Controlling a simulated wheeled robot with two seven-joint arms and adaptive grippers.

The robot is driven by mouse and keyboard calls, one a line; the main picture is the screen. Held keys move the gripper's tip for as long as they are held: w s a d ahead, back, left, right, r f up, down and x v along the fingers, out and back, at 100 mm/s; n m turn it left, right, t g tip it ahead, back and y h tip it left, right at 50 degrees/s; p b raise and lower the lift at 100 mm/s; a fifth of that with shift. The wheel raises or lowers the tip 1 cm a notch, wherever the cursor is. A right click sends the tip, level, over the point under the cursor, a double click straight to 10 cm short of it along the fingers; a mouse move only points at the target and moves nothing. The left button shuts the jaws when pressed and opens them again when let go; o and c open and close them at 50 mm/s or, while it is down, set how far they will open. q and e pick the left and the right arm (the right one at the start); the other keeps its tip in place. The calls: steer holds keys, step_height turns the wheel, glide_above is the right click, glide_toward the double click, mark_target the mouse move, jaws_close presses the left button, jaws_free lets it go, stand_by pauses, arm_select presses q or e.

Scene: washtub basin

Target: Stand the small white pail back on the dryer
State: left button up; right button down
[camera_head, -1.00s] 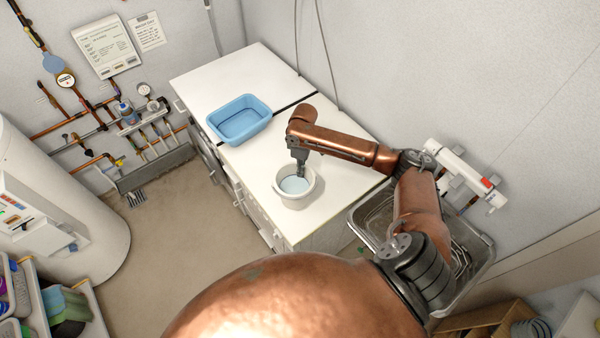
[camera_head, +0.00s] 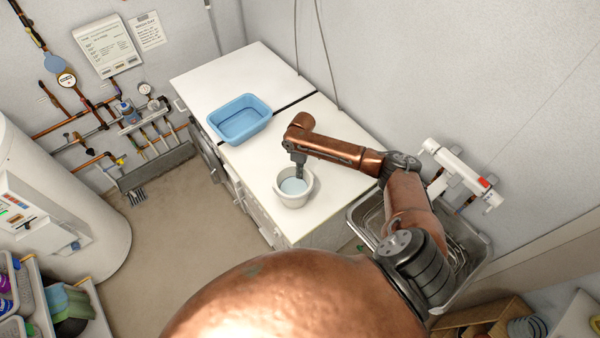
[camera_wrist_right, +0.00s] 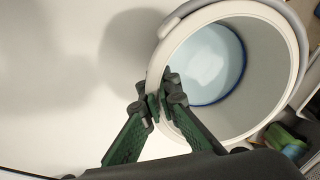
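The small white pail (camera_head: 294,198) is upright at the front right part of the white appliance top (camera_head: 336,205). Its inside bottom is pale blue. In the right wrist view the pail (camera_wrist_right: 272,95) opens toward the camera. My right gripper (camera_head: 300,172) is at the pail's back rim. In the wrist view its green-grey fingers (camera_wrist_right: 162,100) are closed together on the rim, one outside the wall and one inside. I cannot tell for sure whether the pail's base touches the top. My left gripper is in neither view.
A blue basin (camera_head: 240,120) stands on the white tops, behind and left of the pail. A metal sink (camera_head: 472,248) lies to the right, under my right arm. A white tank (camera_head: 60,200) and shelves are at left. The top's front edge is close to the pail.

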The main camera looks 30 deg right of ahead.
steer(key=c, duration=2.7)
jaws_free()
steer(key=shift+f, duration=0.1)
steer(key=o, duration=0.5)
steer(key=shift+o, duration=0.2)
step_height(320, 180, up, 12)
steer(key=b, duration=0.2)
steer(key=shift+w+d, duration=0.4)
steer(key=shift+d, duration=0.05)
